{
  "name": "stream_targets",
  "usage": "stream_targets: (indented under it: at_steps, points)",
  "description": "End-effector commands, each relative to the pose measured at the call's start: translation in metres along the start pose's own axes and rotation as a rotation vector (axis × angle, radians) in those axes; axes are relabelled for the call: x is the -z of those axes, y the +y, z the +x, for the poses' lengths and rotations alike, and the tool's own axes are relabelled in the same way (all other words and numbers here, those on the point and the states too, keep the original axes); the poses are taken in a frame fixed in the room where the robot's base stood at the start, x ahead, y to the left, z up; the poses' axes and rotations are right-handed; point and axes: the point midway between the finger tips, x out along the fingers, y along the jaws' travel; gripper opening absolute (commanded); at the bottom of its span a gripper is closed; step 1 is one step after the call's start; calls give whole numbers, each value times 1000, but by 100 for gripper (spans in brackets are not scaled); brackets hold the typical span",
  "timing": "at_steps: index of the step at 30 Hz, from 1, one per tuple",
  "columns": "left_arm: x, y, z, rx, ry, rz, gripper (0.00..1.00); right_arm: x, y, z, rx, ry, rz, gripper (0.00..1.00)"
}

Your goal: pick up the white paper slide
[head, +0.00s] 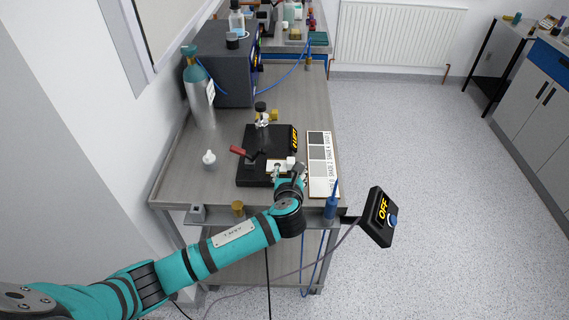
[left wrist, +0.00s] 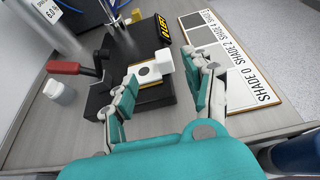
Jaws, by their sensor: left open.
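In the head view the slide (head: 273,166) is partly hidden by my left gripper (head: 289,178). In the left wrist view my left gripper (left wrist: 164,80) is open, with its fingers on either side of the slide and nothing between them held. A white block (left wrist: 164,61) sits at the slide's right edge. My right gripper is not in view.
A red-handled lever (head: 240,152) stands left of the slide, with a small white bottle (head: 209,158) beyond it. The shade chart (head: 322,165) lies to the right. A grey gas cylinder (head: 199,100) and dark box (head: 230,75) stand behind. An OFF switch box (head: 380,216) hangs off the right edge.

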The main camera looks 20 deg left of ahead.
Motion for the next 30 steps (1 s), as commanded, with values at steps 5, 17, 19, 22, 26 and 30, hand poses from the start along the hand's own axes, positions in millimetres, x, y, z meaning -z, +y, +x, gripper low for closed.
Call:
stream_targets:
  at_steps: [5, 17, 19, 22, 26, 30]
  points:
    - [0, -1, 17, 0, 0, -2, 52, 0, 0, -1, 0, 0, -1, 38]
    - [5, -4, 60, -1, 0, -1, 52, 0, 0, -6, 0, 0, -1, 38]
    - [6, -4, 66, 0, 1, -2, 52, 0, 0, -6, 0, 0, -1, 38]
    - [6, -5, 70, 2, 1, -2, 52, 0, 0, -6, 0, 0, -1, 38]
    - [6, -5, 70, 2, 1, -2, 52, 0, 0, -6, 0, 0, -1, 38]
    - [6, -5, 70, 1, 1, -2, 43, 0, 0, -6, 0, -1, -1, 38]
